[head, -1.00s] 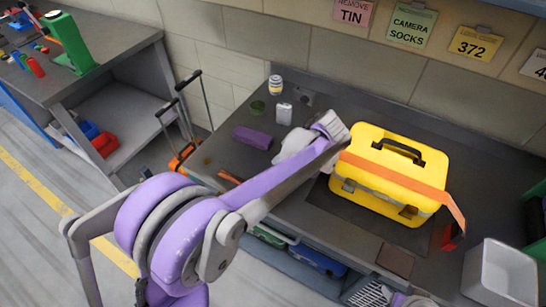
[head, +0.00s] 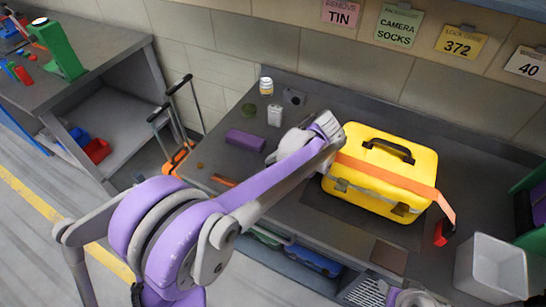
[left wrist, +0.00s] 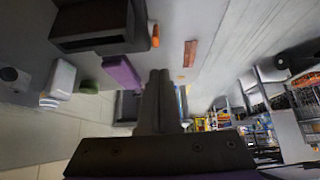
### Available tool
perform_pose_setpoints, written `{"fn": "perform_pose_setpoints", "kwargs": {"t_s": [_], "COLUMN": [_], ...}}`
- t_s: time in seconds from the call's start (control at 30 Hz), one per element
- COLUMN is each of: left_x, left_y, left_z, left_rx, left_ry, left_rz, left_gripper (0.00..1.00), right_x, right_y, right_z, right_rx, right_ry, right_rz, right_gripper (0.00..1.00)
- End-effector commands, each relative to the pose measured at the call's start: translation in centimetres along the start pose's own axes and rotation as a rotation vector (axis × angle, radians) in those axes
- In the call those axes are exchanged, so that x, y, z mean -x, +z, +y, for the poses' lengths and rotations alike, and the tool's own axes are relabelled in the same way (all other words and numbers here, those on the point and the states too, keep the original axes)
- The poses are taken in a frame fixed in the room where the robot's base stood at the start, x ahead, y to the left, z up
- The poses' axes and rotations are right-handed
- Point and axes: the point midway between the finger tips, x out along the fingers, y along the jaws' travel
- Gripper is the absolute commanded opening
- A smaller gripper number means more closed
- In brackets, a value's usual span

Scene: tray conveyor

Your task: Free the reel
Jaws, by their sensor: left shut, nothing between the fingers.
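No reel can be made out. A yellow case (head: 385,152) with a dark handle stands closed on the grey bench (head: 330,228). An orange strap (head: 400,181) runs across it, its right end hanging past the case. A red piece (head: 441,233) is beside that end. My left gripper (head: 271,158) is left of the case, mostly hidden by its own arm. In the left wrist view its fingers (left wrist: 160,85) are shut and empty, beside a purple block (left wrist: 122,72). That block also shows in the head view (head: 245,140).
A white pot (head: 266,86), a white bottle (head: 275,116) and a green disc (head: 249,110) stand at the bench's back left. A grey bin (head: 490,268) is at the right. Notes, one reading 372 (head: 461,41), hang above. A trolley stands in the gap at left.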

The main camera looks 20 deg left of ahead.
Motion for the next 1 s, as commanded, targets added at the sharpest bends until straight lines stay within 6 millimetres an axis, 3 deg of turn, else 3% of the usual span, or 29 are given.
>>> {"fn": "perform_pose_setpoints", "kwargs": {"t_s": [0.17,0.37,0.43,0.7,1.0], "left_x": [-0.1,-0.3,1.6,7.0,9.2], "left_y": [-0.9,-5.0,-3.7,-2.4,-1.9], "left_z": [0.1,0.8,0.8,0.7,0.7], "left_rx": [0.002,0.001,-0.009,-0.008,-0.005], "left_ry": [0.000,0.003,0.007,0.006,0.004], "left_rz": [0.000,0.001,-0.001,-0.001,0.000], "left_gripper": [0.00,0.00,0.00,0.00,0.00], "right_x": [0.3,1.7,1.4,1.4,1.4], "right_y": [-0.3,-1.6,-1.3,-1.2,-1.2], "right_z": [0.0,0.0,0.0,0.0,0.0], "right_rx": [0.000,0.000,0.000,0.000,0.000], "right_ry": [0.000,0.000,0.000,0.000,0.000], "right_rz": [0.002,0.012,0.010,0.009,0.009], "right_gripper": [0.50,0.50,0.50,0.50,0.50]}}
